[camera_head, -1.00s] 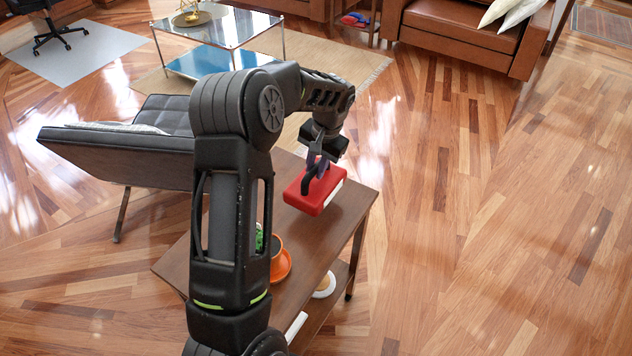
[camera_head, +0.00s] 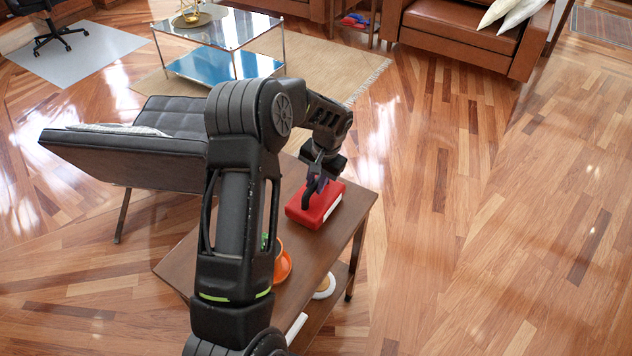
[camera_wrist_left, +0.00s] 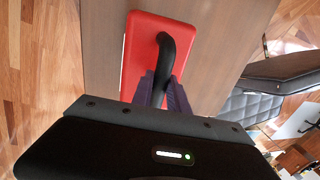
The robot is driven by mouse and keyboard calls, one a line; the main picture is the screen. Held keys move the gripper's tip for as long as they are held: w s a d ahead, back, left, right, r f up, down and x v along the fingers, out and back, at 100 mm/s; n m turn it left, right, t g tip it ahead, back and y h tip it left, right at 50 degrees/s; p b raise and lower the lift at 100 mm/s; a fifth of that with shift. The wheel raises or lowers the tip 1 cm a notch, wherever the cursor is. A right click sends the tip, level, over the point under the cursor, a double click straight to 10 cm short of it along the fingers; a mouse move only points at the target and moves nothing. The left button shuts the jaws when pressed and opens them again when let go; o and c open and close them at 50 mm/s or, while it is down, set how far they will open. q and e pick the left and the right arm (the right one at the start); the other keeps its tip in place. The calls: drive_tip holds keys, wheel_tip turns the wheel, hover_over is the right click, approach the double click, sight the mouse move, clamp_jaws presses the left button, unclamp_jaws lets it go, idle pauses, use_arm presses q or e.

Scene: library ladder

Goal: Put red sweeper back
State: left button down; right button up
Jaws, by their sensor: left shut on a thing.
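The red sweeper (camera_head: 322,212) is a red block with a pale edge on its right side and a dark curved handle. It is at the far right end of the brown wooden table (camera_head: 312,252), and looks to be at or just over the top. My left gripper (camera_head: 316,184) is above it, shut on its handle. In the left wrist view the red block (camera_wrist_left: 143,38) and the black handle (camera_wrist_left: 166,48) show, with the fingers (camera_wrist_left: 158,92) closed around the handle's lower end. My right gripper is not in view.
An orange saucer or cup (camera_head: 283,265) is on the table, partly behind my left arm. A round white-rimmed thing (camera_head: 325,287) is on the lower shelf. A black padded chair (camera_head: 130,150) stands left of the table. The floor (camera_head: 480,220) on the right is clear.

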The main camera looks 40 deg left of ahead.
sight(323, 198)
use_arm(q)
drive_tip(key=shift+f, duration=0.1)
drive_tip(key=c, duration=1.3)
unclamp_jaws()
drive_tip(key=shift+r, duration=0.25)
drive_tip(key=shift+w+r, duration=0.1)
drive_tip(key=shift+r, duration=0.1)
wheel_tip(323, 198, up, 11)
drive_tip(key=d+b, duration=0.2)
drive_tip(key=shift+d, duration=0.15)
